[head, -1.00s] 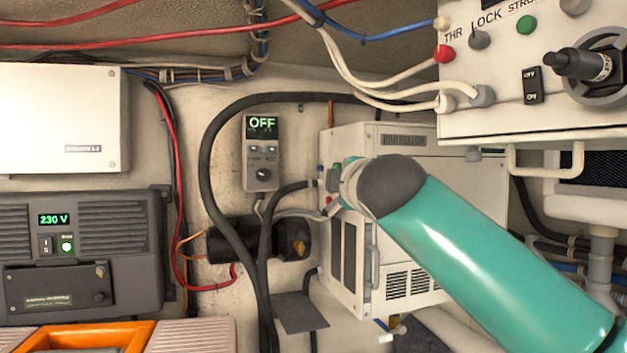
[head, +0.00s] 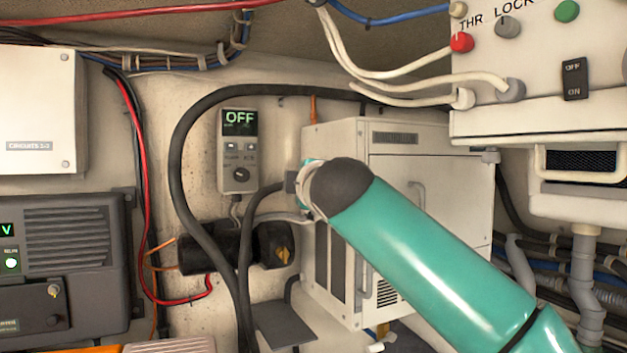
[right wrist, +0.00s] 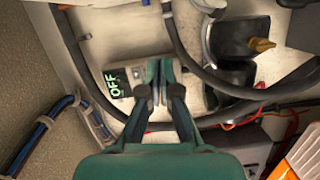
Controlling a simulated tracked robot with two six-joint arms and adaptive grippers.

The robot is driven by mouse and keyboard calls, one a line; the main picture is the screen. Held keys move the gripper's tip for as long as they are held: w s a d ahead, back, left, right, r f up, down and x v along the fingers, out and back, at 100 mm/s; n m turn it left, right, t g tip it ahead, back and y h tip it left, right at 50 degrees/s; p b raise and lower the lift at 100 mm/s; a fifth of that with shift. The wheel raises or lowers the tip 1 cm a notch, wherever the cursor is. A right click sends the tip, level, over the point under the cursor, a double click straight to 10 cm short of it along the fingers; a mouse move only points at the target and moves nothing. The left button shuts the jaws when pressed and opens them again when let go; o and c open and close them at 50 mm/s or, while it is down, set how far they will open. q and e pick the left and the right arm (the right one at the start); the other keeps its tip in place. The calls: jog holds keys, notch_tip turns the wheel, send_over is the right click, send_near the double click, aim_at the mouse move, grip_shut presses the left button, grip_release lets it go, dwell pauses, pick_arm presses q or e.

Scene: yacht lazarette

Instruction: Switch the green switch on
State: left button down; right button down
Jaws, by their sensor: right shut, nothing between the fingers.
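A grey wall control unit (head: 238,150) shows a green "OFF" on its display, with small buttons and a dark knob below. It also shows in the right wrist view (right wrist: 114,82), partly hidden by my fingers. A round green button (head: 566,11) sits on the white panel at upper right. Below it is a black rocker switch (head: 574,79) marked OFF and ON. A green-lit button (head: 11,263) shows on the dark unit at far left. My right gripper (right wrist: 160,73) is shut and empty, in front of the wall unit; contact cannot be told. My left gripper is out of view.
A thick black cable (head: 182,150) loops left of the control unit. A black cylindrical part (head: 272,244) with a yellow knob sits below it. A white cabinet (head: 408,180) stands behind my right arm. The white panel (head: 490,112) overhangs at upper right.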

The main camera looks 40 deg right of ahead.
jog(key=w+d+p, duration=0.5)
jog(key=w+d, duration=0.1)
jog(key=d, duration=0.2)
jog(key=shift+d+f, duration=0.15)
jog(key=shift+f, duration=0.2)
jog(key=shift+w, duration=0.15)
jog(key=shift+d, duration=0.1)
